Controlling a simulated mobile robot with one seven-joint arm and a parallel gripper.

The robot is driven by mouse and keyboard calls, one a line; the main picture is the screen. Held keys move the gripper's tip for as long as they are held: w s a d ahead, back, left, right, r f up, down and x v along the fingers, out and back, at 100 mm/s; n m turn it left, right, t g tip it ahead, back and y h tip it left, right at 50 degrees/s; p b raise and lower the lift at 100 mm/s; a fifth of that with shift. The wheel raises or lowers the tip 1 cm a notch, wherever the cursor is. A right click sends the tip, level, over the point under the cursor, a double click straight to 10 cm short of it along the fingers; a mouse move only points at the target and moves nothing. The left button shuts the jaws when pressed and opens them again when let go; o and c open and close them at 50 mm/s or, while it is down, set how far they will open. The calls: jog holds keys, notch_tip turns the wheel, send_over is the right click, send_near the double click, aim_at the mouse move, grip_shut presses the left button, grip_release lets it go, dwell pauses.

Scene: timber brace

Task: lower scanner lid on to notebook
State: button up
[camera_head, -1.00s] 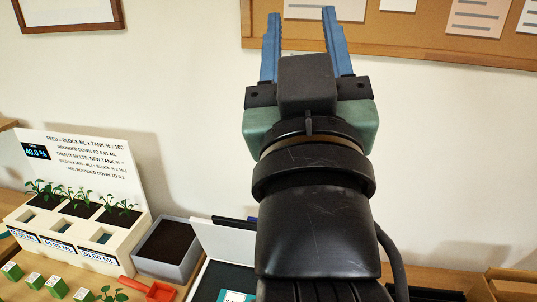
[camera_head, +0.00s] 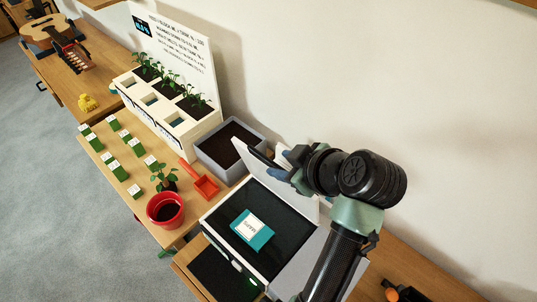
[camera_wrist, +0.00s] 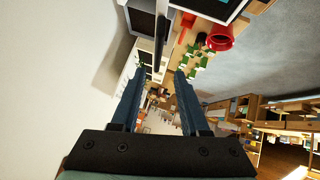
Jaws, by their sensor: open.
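The scanner's pale lid (camera_head: 258,160) stands raised along the back edge of the scanner. The scanner bed (camera_head: 285,235) has a dark glass. A teal notebook (camera_head: 252,230) with a white label lies flat on that glass. My gripper (camera_head: 284,166) is at the upper part of the lid, with its blue fingers apart. In the wrist view my gripper (camera_wrist: 159,72) is open, and a thin dark edge, apparently the lid seen edge-on (camera_wrist: 160,35), lines up with the gap between the fingertips. I cannot tell whether the fingers touch it.
A grey soil box (camera_head: 222,165) and a white planter (camera_head: 175,125) stand left of the scanner. An orange-red scoop (camera_head: 203,186), a red pot (camera_head: 166,208) and several green blocks (camera_head: 118,170) are on the table. The wall is close behind the lid.

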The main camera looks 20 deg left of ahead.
aim_at(269, 160)
jog(key=p+x, duration=0.1)
jog(key=x, duration=0.7)
jog(key=shift+w+d, duration=0.2)
grip_shut()
dwell(1.1)
